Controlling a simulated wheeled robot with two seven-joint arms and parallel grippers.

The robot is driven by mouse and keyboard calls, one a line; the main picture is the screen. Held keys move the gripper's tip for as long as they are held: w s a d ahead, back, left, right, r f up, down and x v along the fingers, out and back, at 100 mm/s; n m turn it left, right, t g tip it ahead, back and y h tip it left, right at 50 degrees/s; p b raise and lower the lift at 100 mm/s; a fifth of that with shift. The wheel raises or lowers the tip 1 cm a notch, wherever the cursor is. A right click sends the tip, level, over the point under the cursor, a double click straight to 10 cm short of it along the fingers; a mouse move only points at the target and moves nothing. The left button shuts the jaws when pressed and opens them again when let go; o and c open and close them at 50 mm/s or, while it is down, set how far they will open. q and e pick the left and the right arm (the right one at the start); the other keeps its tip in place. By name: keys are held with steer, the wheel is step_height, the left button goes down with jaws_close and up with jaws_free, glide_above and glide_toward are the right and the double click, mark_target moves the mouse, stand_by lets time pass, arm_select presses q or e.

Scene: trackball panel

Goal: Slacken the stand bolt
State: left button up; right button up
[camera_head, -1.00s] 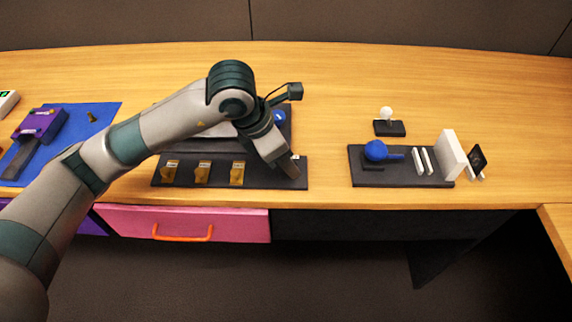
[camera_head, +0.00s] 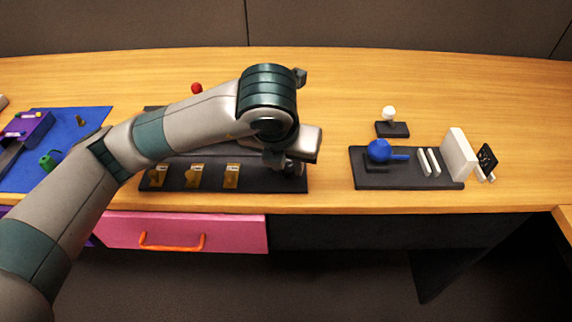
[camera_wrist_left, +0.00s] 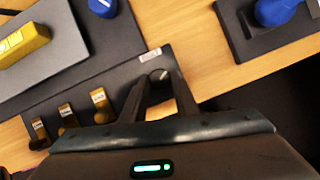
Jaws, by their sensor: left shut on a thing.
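The stand bolt (camera_wrist_left: 158,75) shows in the left wrist view as a small grey round head at the right end of a dark panel strip (camera_wrist_left: 125,83). My left gripper (camera_wrist_left: 160,80) is shut on it, with one finger on each side. In the head view my left gripper (camera_head: 288,170) is low over the right end of the same strip. My own wrist hides the bolt there. My right gripper is in neither view.
Several brass clips (camera_head: 195,177) line the strip to the left. A blue ball (camera_head: 379,150) with white plates sits on a separate dark base (camera_head: 400,183) to the right. A white-knobbed stick (camera_head: 389,114) stands behind it. Bare wood separates the two panels.

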arm_select(q)
steer(key=shift+r+n+y, duration=0.1)
steer(key=shift+n+y, duration=0.2)
steer(key=shift+n, duration=0.4)
steer(key=shift+d+n+y+p, duration=0.1)
steer(key=shift+n+y+p, duration=0.2)
steer(key=shift+n, duration=0.5)
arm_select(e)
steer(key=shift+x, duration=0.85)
arm_select(q)
steer(key=o, duration=1.1)
steer(key=shift+c, duration=0.2)
